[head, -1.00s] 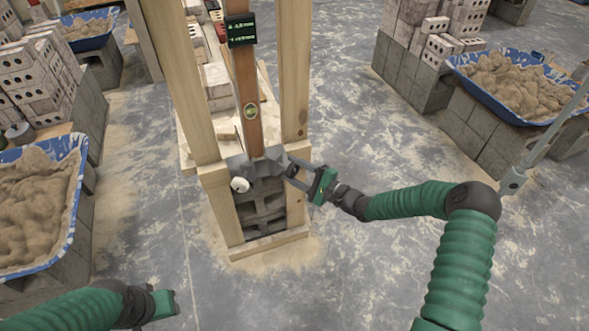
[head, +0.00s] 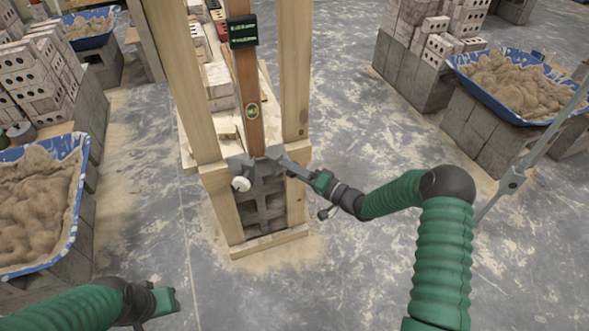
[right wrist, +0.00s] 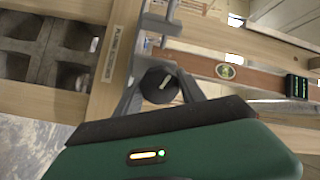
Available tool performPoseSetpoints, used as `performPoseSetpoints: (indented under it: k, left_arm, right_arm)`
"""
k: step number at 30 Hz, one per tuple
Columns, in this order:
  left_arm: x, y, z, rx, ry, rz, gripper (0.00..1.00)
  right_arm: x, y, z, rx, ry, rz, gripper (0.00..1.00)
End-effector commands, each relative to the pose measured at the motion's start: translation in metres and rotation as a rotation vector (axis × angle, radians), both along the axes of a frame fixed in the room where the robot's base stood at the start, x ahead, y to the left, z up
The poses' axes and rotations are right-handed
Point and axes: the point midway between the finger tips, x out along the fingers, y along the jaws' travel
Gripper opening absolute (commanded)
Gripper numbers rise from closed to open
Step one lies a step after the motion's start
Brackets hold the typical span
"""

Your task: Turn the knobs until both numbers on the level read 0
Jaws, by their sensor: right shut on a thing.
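The level is a brown wooden bar (head: 246,80) standing upright between two pale posts, with a black display (head: 242,31) near its top. Green digits show on the display but are too small to read. A white round knob (head: 241,184) is at the left of the grey bracket below the bar. My right gripper (head: 281,158) is at the right side of this bracket. In the right wrist view its fingers are shut on a dark knob (right wrist: 159,85) with a white mark. My left gripper (head: 172,299) is low at the left, away from the level; its jaw opening is unclear.
The wooden frame (head: 205,120) surrounds the bar, with grey blocks (head: 262,205) in its lower part. Blue tubs of mortar stand left (head: 78,160) and right (head: 470,62). Brick stacks are behind them. The floor between is open.

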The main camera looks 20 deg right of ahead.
Motion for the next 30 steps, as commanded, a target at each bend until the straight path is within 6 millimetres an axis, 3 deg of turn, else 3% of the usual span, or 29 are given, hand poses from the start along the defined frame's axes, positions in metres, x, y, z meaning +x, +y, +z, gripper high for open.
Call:
performPoseSetpoints:
  k: [2,30]
  left_arm:
    - [0.0,0.0,-0.001,0.0,0.0,0.0,0.36]
    - [0.0,0.0,-0.018,0.0,0.0,0.0,0.36]
  right_arm:
    - [-0.003,0.006,-0.005,-0.056,-0.032,0.013,0.06]
    - [-0.003,0.001,-0.01,-0.769,-0.565,0.009,0.06]
